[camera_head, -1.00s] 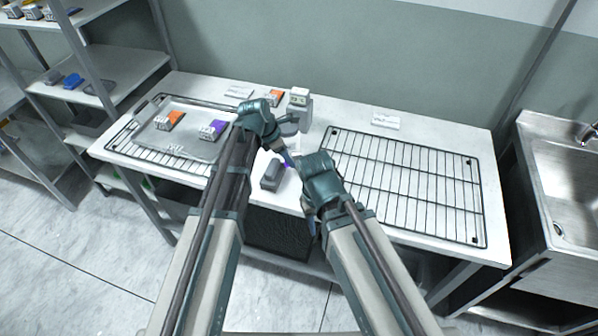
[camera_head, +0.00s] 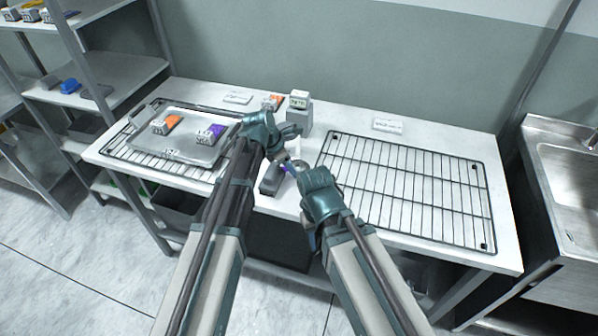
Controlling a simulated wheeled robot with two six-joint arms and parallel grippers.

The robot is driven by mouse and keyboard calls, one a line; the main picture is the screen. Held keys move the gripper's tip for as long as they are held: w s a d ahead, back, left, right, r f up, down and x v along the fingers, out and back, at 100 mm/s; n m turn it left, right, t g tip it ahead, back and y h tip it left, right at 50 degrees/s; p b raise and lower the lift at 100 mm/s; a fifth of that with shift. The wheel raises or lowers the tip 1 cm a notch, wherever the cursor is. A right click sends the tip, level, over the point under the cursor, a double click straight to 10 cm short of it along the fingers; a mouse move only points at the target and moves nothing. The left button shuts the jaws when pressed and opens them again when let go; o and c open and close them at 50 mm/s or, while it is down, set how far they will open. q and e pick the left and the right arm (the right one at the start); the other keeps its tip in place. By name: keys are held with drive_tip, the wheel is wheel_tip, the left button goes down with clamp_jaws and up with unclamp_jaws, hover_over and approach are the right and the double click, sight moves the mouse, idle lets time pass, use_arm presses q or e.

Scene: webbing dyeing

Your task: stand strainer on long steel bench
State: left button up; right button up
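The long bench (camera_head: 420,254) runs across the view with a pale top. My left gripper (camera_head: 286,148) is over the middle of the bench, pointing right. My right gripper (camera_head: 298,177) is just in front of it, its arm coming from the lower right. The two grippers are close together, with a small grey metallic piece and a bluish-purple patch between them. I cannot tell whether this is the strainer, or which gripper touches it. The fingers are mostly hidden by the wrists, so their opening is unclear.
A wire rack (camera_head: 410,190) lies empty at right. Another rack (camera_head: 118,146) at left carries a grey tray (camera_head: 165,147) with orange and purple tagged items. A small device (camera_head: 299,108) stands behind my grippers. A dark grey block (camera_head: 271,181) lies beside them. A sink (camera_head: 570,190) is far right.

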use_arm(q)
clamp_jaws()
drive_tip(key=shift+r, duration=0.1)
drive_tip(key=shift+r+p, duration=0.45)
drive_tip(key=shift+p, duration=0.1)
wheel_tip(320, 180, up, 3)
drive_tip(key=p, duration=0.2)
drive_tip(key=shift+f+p, duration=0.1)
drive_tip(key=shift+p, duration=0.3)
drive_tip(key=s+d, duration=0.1)
drive_tip(key=s, duration=0.4)
drive_tip(key=s+d, duration=0.2)
drive_tip(key=s, duration=0.3)
drive_tip(key=s+d+r+p, duration=0.1)
drive_tip(key=s, duration=0.4)
drive_tip(key=shift+s+d, duration=0.2)
drive_tip(key=shift+d, duration=0.05)
